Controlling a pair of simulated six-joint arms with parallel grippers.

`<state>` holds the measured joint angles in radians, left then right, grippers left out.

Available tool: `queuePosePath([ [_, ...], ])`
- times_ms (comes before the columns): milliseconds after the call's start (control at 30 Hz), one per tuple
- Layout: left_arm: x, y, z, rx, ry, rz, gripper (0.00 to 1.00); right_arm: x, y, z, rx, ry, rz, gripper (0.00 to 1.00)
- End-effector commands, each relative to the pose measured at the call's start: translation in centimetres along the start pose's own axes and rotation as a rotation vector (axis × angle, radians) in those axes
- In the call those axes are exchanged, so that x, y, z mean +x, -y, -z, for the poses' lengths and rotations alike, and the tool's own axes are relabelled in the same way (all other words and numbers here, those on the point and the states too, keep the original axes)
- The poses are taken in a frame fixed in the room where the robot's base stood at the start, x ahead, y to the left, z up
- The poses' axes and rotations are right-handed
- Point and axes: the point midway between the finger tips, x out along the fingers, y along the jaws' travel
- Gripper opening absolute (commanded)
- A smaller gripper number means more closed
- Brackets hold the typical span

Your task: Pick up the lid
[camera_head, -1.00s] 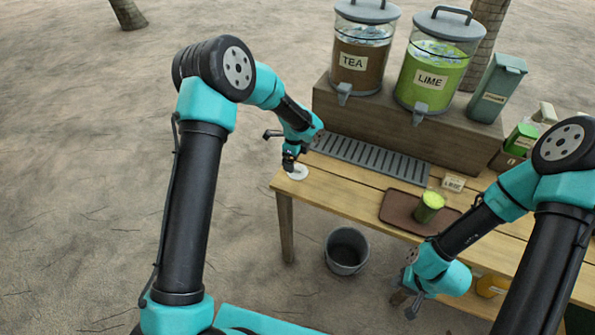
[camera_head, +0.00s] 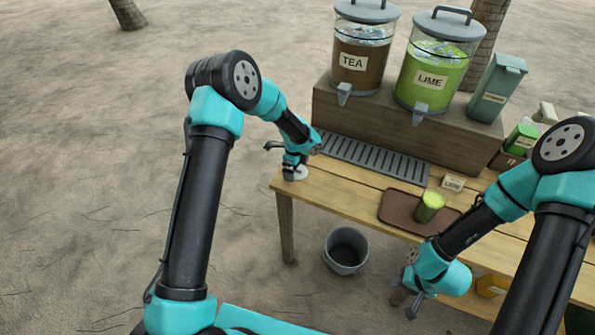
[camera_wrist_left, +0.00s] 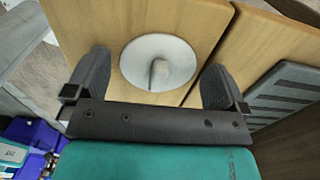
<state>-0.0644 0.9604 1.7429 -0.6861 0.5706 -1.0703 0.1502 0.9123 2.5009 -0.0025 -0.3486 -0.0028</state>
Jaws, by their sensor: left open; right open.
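The lid (camera_wrist_left: 137,64) is a round, pale grey-white disc with a small knob at its middle. It lies flat on the wooden table near its left end. In the head view only part of the lid (camera_head: 301,171) shows beside my left gripper (camera_head: 291,174). In the left wrist view my left gripper (camera_wrist_left: 157,82) is open, with one finger on each side of the lid and its knob between them. No finger is seen closed on the knob. My right gripper (camera_head: 412,303) is open and empty, low in front of the table.
A slotted drip tray (camera_head: 372,158) lies right of the lid, below the tea dispenser (camera_head: 361,58) and lime dispenser (camera_head: 437,70). A brown tray (camera_head: 396,207) carries a green cup (camera_head: 429,207). A grey bucket (camera_head: 346,252) stands on the sand before the table.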

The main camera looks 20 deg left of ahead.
Motion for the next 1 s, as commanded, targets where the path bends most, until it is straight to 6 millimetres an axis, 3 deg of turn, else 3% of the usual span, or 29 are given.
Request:
queuePosePath([
  [300,-0.02,-0.02,0.01,0.000,0.000,-0.001,1.00,0.00,0.00,0.00,0.000,0.000,0.000,0.43],
  [700,-0.02,-0.02,0.01,0.000,0.000,-0.001,0.63,0.00,0.00,0.00,0.000,0.000,0.000,0.43],
  [1000,-0.02,-0.02,0.01,0.000,0.000,-0.001,0.60,0.00,0.00,0.00,0.000,0.000,0.000,0.43],
])
